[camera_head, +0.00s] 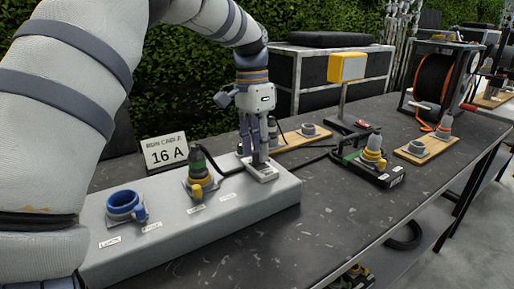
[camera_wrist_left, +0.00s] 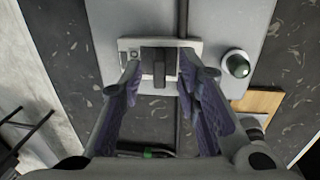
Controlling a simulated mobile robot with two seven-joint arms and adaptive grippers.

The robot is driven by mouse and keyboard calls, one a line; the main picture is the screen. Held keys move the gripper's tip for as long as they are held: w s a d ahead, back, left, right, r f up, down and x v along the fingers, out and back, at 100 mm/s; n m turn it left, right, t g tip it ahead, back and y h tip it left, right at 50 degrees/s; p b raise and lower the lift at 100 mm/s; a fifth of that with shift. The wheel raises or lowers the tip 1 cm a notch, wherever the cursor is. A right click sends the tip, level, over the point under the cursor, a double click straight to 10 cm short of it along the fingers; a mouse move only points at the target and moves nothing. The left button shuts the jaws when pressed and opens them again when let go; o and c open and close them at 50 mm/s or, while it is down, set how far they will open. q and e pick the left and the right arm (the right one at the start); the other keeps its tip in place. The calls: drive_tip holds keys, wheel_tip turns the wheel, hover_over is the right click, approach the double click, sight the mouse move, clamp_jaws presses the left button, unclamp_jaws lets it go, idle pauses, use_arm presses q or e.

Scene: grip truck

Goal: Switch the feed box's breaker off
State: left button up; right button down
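My left gripper (camera_head: 254,157) points down over the breaker. In the left wrist view the left gripper (camera_wrist_left: 159,68) has its purple fingers apart, one on each side of the toggle, with gaps visible. I cannot tell how the toggle is set. My right gripper is not in view.
A "16 A" sign (camera_head: 165,153) stands behind the box. A black cable unit with a yellow plug (camera_head: 370,165), wooden boards (camera_head: 428,150) and a cable reel (camera_head: 437,80) lie to the right. The front table is clear.

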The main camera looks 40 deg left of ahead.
use_arm(q)
drive_tip(key=shift+d+f, duration=0.1)
drive_tip(key=shift+f, duration=0.2)
drive_tip(key=shift+c, duration=0.6)
clamp_jaws()
drive_tip(key=shift+r, duration=0.1)
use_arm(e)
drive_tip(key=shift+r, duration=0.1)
